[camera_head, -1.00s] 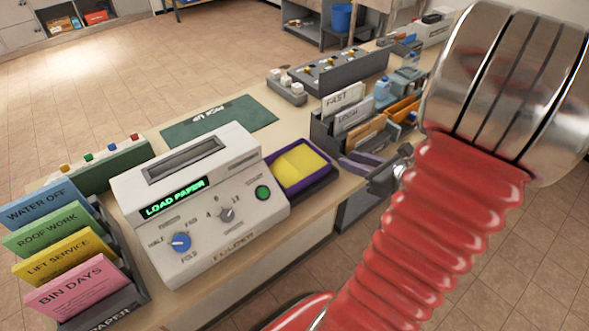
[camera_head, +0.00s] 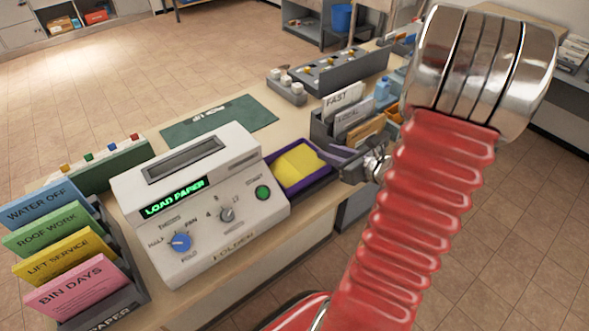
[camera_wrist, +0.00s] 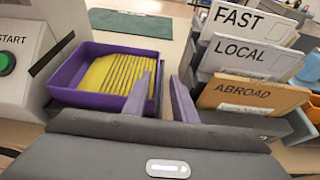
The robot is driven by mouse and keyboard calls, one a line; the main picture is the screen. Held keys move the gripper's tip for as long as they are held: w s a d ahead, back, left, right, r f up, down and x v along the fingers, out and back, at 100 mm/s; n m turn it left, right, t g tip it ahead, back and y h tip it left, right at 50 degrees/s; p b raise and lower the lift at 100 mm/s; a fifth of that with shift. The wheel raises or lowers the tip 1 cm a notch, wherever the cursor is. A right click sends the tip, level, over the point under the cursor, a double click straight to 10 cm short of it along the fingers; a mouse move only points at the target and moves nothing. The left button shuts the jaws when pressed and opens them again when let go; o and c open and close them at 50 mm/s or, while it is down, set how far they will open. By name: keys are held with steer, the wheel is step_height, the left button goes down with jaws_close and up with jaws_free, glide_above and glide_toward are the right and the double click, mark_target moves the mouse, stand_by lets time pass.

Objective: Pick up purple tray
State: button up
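The purple tray (camera_head: 318,178) stands on the counter at the right side of the folding machine. Yellow folded sheets (camera_head: 299,166) lie in it. In the wrist view the tray (camera_wrist: 72,72) is left of centre with the sheets (camera_wrist: 115,75) inside. My gripper (camera_head: 338,160) is at the tray's right end. In the wrist view my gripper (camera_wrist: 160,98) is open, its two grey-purple fingers apart. The left finger overlaps the tray's right part, and the right finger is outside the tray. The tray's right wall shows between them. Contact cannot be told.
The folding machine (camera_head: 205,215) reads "LOAD PAPER" and stands close left of the tray. A sorter with FAST, LOCAL and ABROAD envelopes (camera_wrist: 245,70) stands close right of my gripper. A green mat (camera_head: 220,121) lies behind. A paper rack (camera_head: 120,285) is at the left.

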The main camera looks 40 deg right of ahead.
steer(key=shift+x, duration=2.65)
steer(key=shift+s+a+f, duration=0.1)
steer(key=shift+a, duration=0.1)
steer(key=shift+c, duration=0.5)
jaws_close()
